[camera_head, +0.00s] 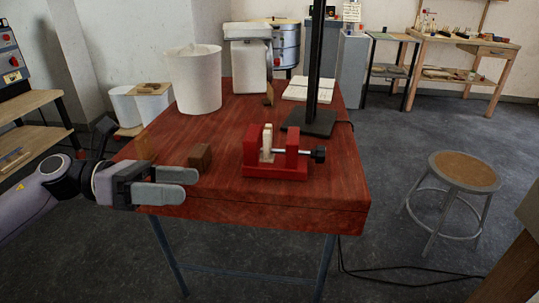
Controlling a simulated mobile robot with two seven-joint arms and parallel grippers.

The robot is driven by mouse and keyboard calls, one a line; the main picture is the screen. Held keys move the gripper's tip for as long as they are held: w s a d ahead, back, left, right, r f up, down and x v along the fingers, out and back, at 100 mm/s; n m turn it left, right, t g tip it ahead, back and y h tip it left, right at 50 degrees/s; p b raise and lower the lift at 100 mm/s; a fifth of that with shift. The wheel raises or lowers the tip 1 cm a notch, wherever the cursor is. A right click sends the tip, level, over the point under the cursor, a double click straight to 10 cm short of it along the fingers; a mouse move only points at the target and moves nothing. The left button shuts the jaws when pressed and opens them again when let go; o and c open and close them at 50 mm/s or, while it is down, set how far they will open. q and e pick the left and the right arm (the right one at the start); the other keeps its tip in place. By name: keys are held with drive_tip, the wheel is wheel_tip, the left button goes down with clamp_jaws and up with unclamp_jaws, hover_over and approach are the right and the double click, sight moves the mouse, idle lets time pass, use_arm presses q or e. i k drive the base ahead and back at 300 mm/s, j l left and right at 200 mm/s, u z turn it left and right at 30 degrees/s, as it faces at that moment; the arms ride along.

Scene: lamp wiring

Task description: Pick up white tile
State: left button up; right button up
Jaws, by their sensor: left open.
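A small upright off-white piece (267,140), which looks like the white tile, stands between the jaws of the red vise (276,171) on the red wooden table (320,190). Its lower part is hidden by the vise. My left gripper (191,186) is open and empty at the table's front left edge, its fingers pointing right. It is to the left of the vise and apart from it. My right gripper is not in view.
A brown wooden block (200,157) lies between my left gripper and the vise. A black stand (312,122) rises behind the vise. A white bucket (197,82) and an open book (305,88) are farther back. A stool (464,171) stands at right.

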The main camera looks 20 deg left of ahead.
sight(265, 157)
drive_tip(key=i, duration=0.95)
